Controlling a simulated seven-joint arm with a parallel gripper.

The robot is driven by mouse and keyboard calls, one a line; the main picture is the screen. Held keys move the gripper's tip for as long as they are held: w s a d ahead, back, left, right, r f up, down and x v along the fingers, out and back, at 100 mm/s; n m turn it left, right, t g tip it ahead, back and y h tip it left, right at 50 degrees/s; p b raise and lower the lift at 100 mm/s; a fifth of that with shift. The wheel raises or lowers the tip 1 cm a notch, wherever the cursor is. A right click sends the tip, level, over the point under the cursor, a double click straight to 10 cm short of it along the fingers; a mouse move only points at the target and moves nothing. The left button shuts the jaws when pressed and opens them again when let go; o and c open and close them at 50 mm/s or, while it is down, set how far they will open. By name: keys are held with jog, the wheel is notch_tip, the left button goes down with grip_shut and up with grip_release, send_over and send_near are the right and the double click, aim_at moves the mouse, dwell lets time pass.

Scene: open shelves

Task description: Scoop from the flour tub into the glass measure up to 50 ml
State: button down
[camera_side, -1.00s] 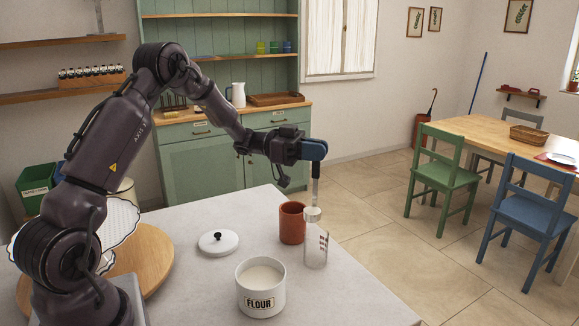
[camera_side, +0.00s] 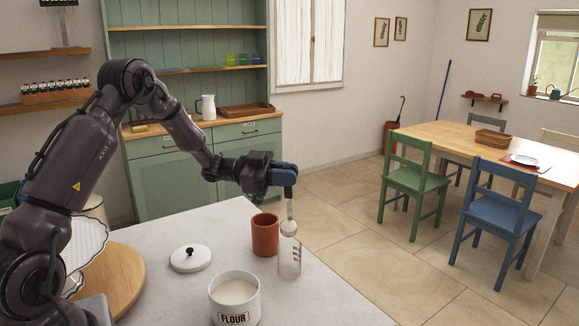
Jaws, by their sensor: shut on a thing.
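The white flour tub (camera_side: 235,299), labelled FLOUR, stands open near the table's front, with white flour inside. The clear glass measure (camera_side: 289,262) stands upright behind and right of it, with reddish marks on its side. My gripper (camera_side: 288,184) is above the measure, shut on the scoop (camera_side: 289,210). The scoop hangs down, and its pale round bowl is at the measure's mouth. I cannot tell whether the bowl touches the rim, or how much flour is in the bowl or the measure.
A terracotta cup (camera_side: 265,235) stands close behind and left of the measure. A white lid (camera_side: 190,258) with a dark knob lies left of it. A round wooden board (camera_side: 118,285) is at the left. The table right of the measure is clear.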

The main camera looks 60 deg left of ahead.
jog(key=s+d+f+m, duration=0.8)
jog(key=s+d+m, duration=0.1)
jog(key=m, duration=0.3)
jog(key=shift+m, duration=0.4)
jog(key=shift+w+a, duration=0.1)
dwell(0.4)
